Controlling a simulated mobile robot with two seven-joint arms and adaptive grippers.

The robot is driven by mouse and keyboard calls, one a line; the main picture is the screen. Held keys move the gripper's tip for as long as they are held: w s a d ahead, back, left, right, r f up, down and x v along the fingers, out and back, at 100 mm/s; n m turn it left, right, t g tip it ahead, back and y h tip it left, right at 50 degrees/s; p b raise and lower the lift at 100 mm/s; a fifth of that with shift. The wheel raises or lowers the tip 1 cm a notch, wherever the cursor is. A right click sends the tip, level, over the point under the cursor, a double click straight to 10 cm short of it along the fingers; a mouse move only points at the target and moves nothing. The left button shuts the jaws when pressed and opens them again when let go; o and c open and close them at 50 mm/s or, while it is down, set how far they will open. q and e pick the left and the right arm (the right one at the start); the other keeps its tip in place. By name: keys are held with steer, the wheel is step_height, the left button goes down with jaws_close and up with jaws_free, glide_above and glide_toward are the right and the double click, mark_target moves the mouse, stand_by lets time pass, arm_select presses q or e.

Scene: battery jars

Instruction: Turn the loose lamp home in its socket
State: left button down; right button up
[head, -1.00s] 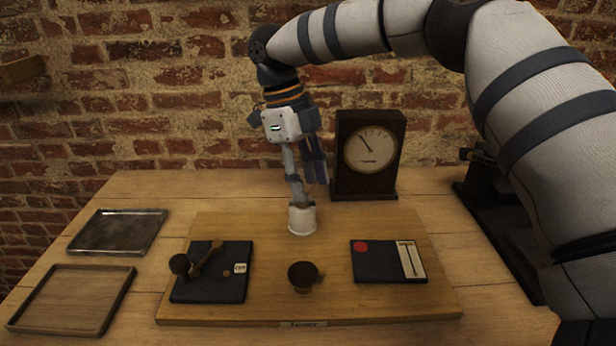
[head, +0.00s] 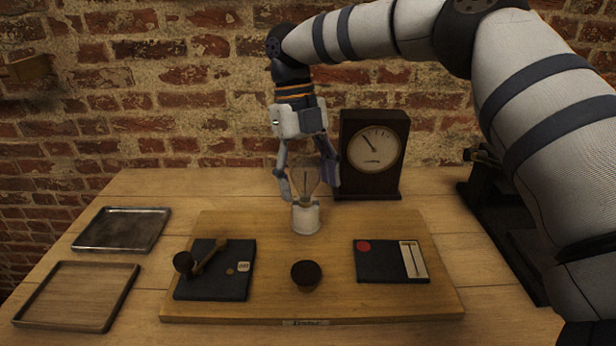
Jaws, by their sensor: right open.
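The lamp (head: 304,181) is a clear glass bulb standing upright in a white round socket (head: 306,218) at the back middle of the wooden board (head: 210,313). My right gripper (head: 309,192) points down over the lamp from above. Its fingers are open, one on each side of the glass, and part of the bulb shows between them. I cannot tell whether a finger touches the glass. The lamp's base is hidden inside the socket. My left gripper is not in view.
A dark-cased dial meter (head: 373,153) stands close behind and right of the lamp. The board also holds a black lever switch (head: 215,283), a dark round knob (head: 306,274) and a black plate with a red dot (head: 378,267). Two trays, one metal (head: 121,230) and one wooden (head: 76,295), lie at left.

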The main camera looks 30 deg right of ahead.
steer(key=v, duration=1)
steer(key=shift+w+d+r, duration=0.1)
steer(key=shift+r, duration=0.25)
steer(key=shift+w+r, duration=0.1)
steer(key=shift+r, duration=0.6)
